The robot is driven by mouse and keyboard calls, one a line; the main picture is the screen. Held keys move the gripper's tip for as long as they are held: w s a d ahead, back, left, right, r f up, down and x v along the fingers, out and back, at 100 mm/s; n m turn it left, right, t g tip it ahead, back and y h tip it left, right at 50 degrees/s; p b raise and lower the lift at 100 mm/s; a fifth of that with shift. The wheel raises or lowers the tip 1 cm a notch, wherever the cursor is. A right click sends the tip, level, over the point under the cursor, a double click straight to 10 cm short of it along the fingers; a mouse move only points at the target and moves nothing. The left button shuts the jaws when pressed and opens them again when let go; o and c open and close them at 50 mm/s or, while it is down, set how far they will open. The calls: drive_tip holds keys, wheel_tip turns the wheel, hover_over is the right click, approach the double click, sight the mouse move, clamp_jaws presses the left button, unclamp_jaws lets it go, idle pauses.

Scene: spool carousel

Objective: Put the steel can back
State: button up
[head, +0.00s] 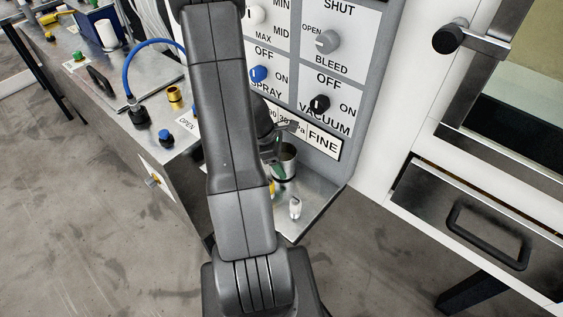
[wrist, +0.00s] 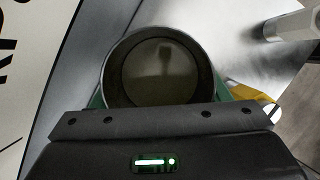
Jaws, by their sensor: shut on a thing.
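The steel can (head: 285,163) is a round open-topped metal cup near the base of the control panel, at the right end of the steel bench. In the wrist view its open mouth (wrist: 160,65) faces me and its inside looks dark. My gripper (head: 279,165) is shut on the can, with green finger pads on either side of it. My arm hides part of the gripper and the bench in the head view. I cannot tell whether the can touches the bench top.
A yellow item (wrist: 252,95) lies beside the gripper. The control panel (head: 313,75) with knobs rises behind. A drawer (head: 480,225) is at the right.

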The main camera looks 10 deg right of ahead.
drive_tip(key=shift+f, duration=0.35)
drive_tip(key=shift+f, duration=0.15)
drive_tip(key=o, duration=1.1)
drive_tip(key=shift+o, duration=0.2)
drive_tip(key=shift+a+r, duration=0.1)
drive_tip(key=shift+r, duration=0.35)
drive_tip(key=v, duration=1.1)
drive_tip(key=shift+r, duration=0.25)
drive_tip(key=shift+f, duration=0.1)
